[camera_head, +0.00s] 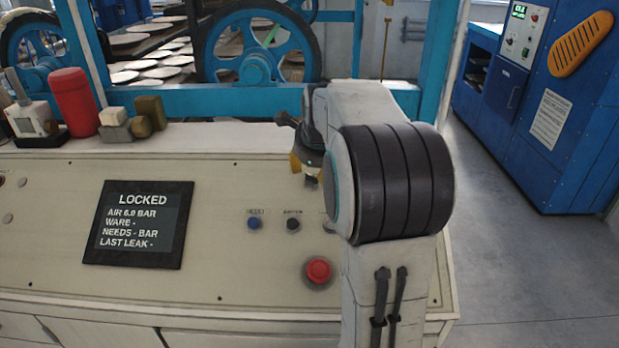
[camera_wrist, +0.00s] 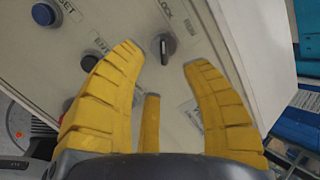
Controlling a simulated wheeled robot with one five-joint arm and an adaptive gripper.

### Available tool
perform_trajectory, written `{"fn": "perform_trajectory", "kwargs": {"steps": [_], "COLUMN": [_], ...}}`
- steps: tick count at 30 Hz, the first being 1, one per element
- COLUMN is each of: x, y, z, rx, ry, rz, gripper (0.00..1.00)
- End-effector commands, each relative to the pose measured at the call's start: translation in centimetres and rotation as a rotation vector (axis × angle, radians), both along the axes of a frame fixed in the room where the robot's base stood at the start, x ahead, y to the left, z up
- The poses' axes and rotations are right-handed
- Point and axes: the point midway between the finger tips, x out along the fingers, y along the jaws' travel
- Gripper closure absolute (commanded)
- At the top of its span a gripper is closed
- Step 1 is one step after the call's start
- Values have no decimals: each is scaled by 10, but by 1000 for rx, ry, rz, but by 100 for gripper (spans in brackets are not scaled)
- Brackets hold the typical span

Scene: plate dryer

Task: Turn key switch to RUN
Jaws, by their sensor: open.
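The fingers look apart from the switch; I cannot tell the exact gap in depth. In the head view my gripper (camera_head: 298,163) hangs over the panel (camera_head: 225,180), mostly behind my arm, which hides the switch there or nearly so. The display (camera_head: 140,225) reads LOCKED.
A blue button (camera_head: 254,223), a black button (camera_head: 293,225) and a red button (camera_head: 318,270) stand close by on the panel. A red cylinder (camera_head: 73,102) and small blocks (camera_head: 148,115) sit at the back left. The panel between display and buttons is clear.

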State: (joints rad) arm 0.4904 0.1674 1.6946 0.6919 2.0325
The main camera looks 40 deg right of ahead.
Motion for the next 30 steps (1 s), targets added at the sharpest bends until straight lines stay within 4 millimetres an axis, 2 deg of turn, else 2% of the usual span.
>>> {"fn": "perform_trajectory", "kwargs": {"steps": [4, 11, 30], "x": [0, 3, 33], "y": [0, -2, -17], "z": [0, -3, -55], "rx": [58, 95, 96], "ry": [-34, -49, -52], "rz": [-101, -162, -162], "gripper": [58, 58, 58]}}
